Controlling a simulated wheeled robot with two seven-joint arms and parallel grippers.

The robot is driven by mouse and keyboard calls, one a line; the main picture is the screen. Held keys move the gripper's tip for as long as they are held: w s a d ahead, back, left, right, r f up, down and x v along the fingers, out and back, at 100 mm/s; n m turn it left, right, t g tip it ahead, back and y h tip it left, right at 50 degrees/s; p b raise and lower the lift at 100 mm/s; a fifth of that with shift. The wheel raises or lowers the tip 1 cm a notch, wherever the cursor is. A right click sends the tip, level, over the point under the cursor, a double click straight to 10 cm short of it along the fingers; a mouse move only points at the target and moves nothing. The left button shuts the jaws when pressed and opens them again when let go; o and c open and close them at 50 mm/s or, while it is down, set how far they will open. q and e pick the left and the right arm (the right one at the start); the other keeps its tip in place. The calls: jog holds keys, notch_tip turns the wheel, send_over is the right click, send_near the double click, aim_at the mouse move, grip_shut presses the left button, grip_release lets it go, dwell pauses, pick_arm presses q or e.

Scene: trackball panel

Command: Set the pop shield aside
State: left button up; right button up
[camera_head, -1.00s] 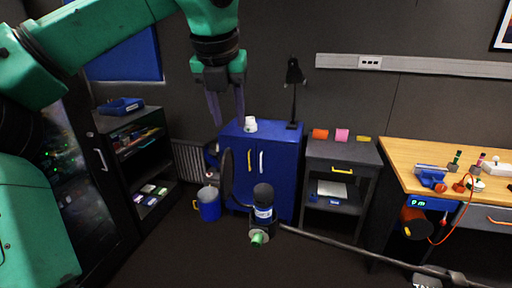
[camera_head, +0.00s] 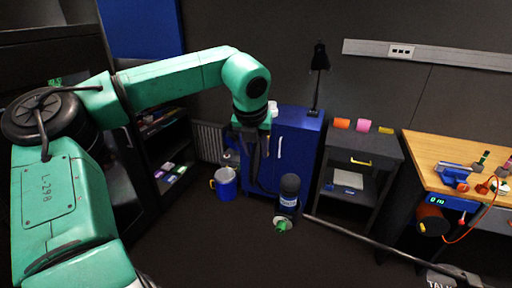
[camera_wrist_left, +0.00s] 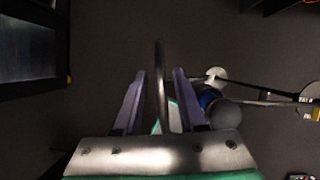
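The pop shield (camera_wrist_left: 160,85) shows edge-on as a thin dark upright shape between the two purple fingers of my left gripper (camera_wrist_left: 160,72) in the left wrist view. The fingers are open, with a gap on each side of it. In the head view my left gripper (camera_head: 256,165) hangs down in front of the blue cabinet, and the pop shield is hard to tell from the dark fingers. The microphone (camera_head: 289,188), with a dark foam top and blue band, is just right of the gripper; its foam (camera_wrist_left: 224,114) shows in the left wrist view. My right gripper is out of view.
A long dark boom (camera_head: 360,236) runs from the microphone to the lower right. The blue cabinet (camera_head: 294,150) stands behind. A dark side table (camera_head: 362,150) and a wooden workbench (camera_head: 440,148) stand at right.

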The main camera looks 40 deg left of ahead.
pick_arm(q)
jog(key=shift+d, duration=0.1)
grip_shut()
jog(key=shift+w, duration=0.1)
dwell(1.0)
